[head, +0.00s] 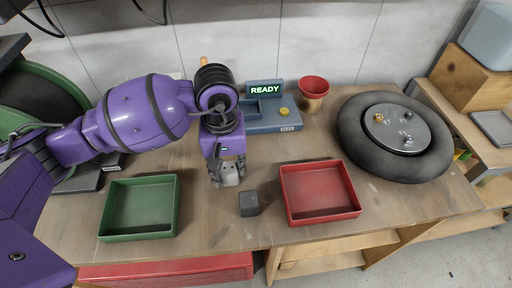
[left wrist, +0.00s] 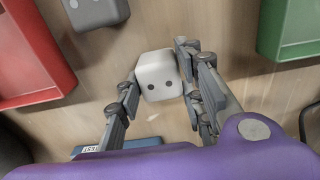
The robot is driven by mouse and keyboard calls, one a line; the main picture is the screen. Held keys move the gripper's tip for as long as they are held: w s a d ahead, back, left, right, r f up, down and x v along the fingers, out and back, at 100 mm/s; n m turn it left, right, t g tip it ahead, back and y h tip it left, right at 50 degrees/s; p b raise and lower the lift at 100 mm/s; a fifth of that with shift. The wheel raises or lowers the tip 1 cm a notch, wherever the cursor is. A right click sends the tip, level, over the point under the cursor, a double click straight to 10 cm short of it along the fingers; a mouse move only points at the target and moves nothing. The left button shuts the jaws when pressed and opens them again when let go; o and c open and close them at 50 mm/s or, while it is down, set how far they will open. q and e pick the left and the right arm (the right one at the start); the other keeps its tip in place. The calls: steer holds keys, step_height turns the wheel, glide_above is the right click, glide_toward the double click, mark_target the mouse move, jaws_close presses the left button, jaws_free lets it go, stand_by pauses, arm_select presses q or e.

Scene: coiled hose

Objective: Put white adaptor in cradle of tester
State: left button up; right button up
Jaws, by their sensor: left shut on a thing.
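The white adaptor (left wrist: 158,76) is a small block with two dark holes, held between the fingers of my left gripper (left wrist: 160,90) in the left wrist view. In the head view my left gripper (head: 229,180) points down over the table between the green and red trays, with the white adaptor (head: 230,176) partly hidden by the fingers. I cannot tell whether the adaptor touches the table. The tester (head: 268,115) is a blue-grey box at the back with a lit READY screen (head: 265,88) and a yellow button. My arm partly hides its left side. My right gripper is not in view.
A dark grey block (head: 249,203) lies just right of my gripper, near the red tray (head: 318,218). A green tray (head: 109,207) is at the left.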

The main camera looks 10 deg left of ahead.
arm_select(q)
steer(key=o, duration=1.1)
steer(key=shift+f, duration=0.1)
steer(key=shift+o, duration=0.2)
